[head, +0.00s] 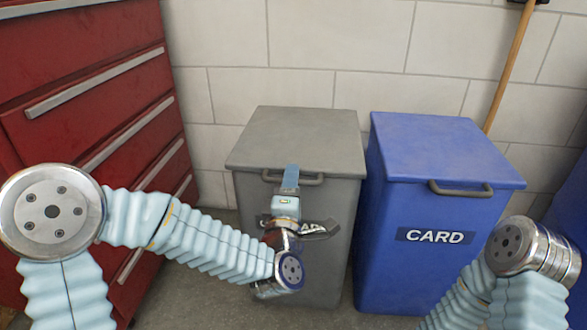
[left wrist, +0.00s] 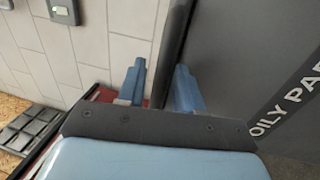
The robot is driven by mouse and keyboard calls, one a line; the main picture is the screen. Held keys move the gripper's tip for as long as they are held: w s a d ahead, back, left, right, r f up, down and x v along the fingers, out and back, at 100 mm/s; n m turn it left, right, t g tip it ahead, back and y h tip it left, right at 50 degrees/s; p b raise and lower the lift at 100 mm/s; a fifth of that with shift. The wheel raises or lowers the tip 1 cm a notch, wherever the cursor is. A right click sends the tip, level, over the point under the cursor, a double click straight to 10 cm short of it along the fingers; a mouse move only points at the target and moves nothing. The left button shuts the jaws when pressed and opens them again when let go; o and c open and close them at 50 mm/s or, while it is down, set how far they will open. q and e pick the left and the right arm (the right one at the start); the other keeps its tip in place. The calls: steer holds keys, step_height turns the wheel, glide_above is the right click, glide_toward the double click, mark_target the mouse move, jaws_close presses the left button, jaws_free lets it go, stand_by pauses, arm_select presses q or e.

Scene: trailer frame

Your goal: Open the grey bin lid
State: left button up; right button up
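The grey bin (head: 336,222) stands by the wall with its lid (head: 298,138) down. A dark handle (head: 312,181) runs along the lid's front edge. My left gripper (head: 290,178) is at that handle, with its blue fingers pointing up the bin's front. In the left wrist view the fingers (left wrist: 155,88) are spread on either side of a dark bar (left wrist: 174,45), the lid rim or handle. A thin gap shows beside the left finger. The bin's label is partly hidden by my gripper in the head view. My right gripper is out of view; only its arm shows.
A blue bin (head: 400,262) marked CARD stands close on the right, its lid down. A red drawer cabinet (head: 80,100) stands on the left. A tiled wall (head: 340,50) is behind the bins. A wooden pole (head: 510,65) leans at the back right.

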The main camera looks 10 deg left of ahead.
arm_select(q)
jaws_close()
stand_by(0.4)
